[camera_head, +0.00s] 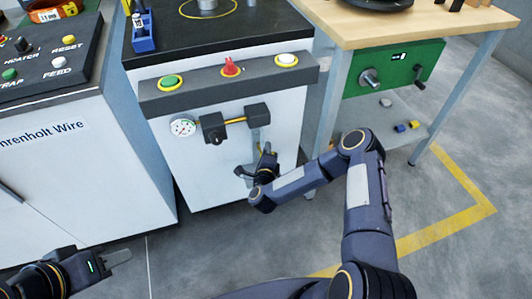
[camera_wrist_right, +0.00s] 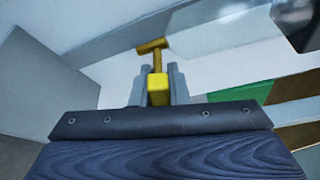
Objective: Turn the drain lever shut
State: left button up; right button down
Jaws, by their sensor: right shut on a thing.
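The yellow drain lever (camera_wrist_right: 153,52) shows in the right wrist view as a short bar with a crosspiece at its far end. My right gripper (camera_wrist_right: 158,84) is shut on the near part of the lever, one finger on each side. In the head view my right gripper (camera_head: 264,156) is at the front of the white cabinet, below the right black block (camera_head: 258,113). Only a little yellow shows there, and the arm hides much of the grip. My left gripper (camera_head: 118,257) is at the lower left, away from the cabinet; its finger gap is not clear.
A round gauge (camera_head: 183,126) and a black block with a yellow bar are on the cabinet front (camera_head: 190,160). Above is a button panel (camera_head: 228,82). A workbench with a green box (camera_head: 400,75) stands right. The grey floor is free in front.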

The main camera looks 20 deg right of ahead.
jog(key=shift+r+n+t+b, duration=0.15)
jog(key=shift+n+t+b, duration=0.2)
jog(key=shift+n, duration=0.55)
jog(key=c, duration=1.4)
grip_release()
jog(key=shift+s, duration=0.1)
jog(key=p+v, duration=0.1)
jog(key=v, duration=0.6)
jog(key=shift+s+a+p, duration=0.15)
jog(key=shift+s+p, duration=0.15)
jog(key=shift+p, duration=0.05)
